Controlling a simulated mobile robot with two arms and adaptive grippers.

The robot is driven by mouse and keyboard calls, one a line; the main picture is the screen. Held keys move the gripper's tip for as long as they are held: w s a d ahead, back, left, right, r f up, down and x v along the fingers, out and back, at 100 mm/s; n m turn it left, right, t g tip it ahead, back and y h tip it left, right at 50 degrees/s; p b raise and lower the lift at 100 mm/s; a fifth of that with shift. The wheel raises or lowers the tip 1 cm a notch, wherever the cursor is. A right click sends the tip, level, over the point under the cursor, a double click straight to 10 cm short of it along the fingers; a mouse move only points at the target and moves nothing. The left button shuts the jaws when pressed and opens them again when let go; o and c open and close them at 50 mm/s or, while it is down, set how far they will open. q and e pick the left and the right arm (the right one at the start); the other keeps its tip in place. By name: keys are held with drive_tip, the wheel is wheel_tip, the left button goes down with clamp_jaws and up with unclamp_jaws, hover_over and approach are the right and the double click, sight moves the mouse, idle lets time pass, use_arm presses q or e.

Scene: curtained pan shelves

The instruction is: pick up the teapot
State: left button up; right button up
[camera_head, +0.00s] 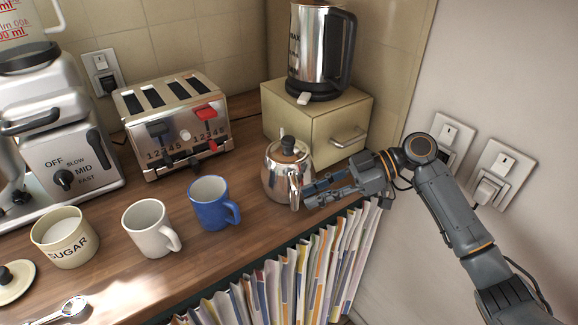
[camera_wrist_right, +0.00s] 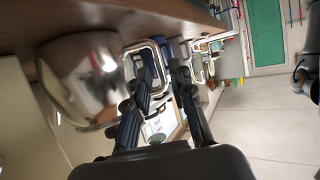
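The shiny metal teapot (camera_head: 275,178) with a black lid knob stands upright on the wooden counter, in front of the beige drawer box. My right gripper (camera_head: 312,192) is just right of it, low over the counter's front edge, its fingers pointing at the teapot. In the right wrist view the teapot's round body (camera_wrist_right: 82,85) is left of the fingers. A squared metal loop, apparently its handle (camera_wrist_right: 158,48), is by the fingertips (camera_wrist_right: 162,62). The fingers are apart; I cannot tell whether they touch the loop. My left gripper is not in view.
A blue mug (camera_head: 208,208) and a white mug (camera_head: 148,232) stand left of the teapot. The drawer box (camera_head: 300,125) behind carries a kettle (camera_head: 315,50). A toaster (camera_head: 175,135) is at the back. A striped curtain (camera_head: 300,275) hangs below the counter edge.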

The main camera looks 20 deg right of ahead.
sight(299, 200)
drive_tip(key=p+x, duration=0.1)
drive_tip(key=x, duration=0.2)
drive_tip(key=shift+f+p, duration=0.1)
drive_tip(key=shift+p, duration=0.25)
drive_tip(key=shift+x, duration=1.15)
drive_tip(key=shift+d+f, duration=0.15)
drive_tip(key=shift+f, duration=0.05)
clamp_jaws()
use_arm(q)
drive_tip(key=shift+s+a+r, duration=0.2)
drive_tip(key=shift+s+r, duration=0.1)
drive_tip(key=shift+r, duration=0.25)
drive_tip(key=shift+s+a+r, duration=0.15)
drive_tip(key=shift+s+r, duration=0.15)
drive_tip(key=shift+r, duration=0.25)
use_arm(e)
drive_tip(key=shift+w+r, duration=0.15)
drive_tip(key=shift+r, duration=0.05)
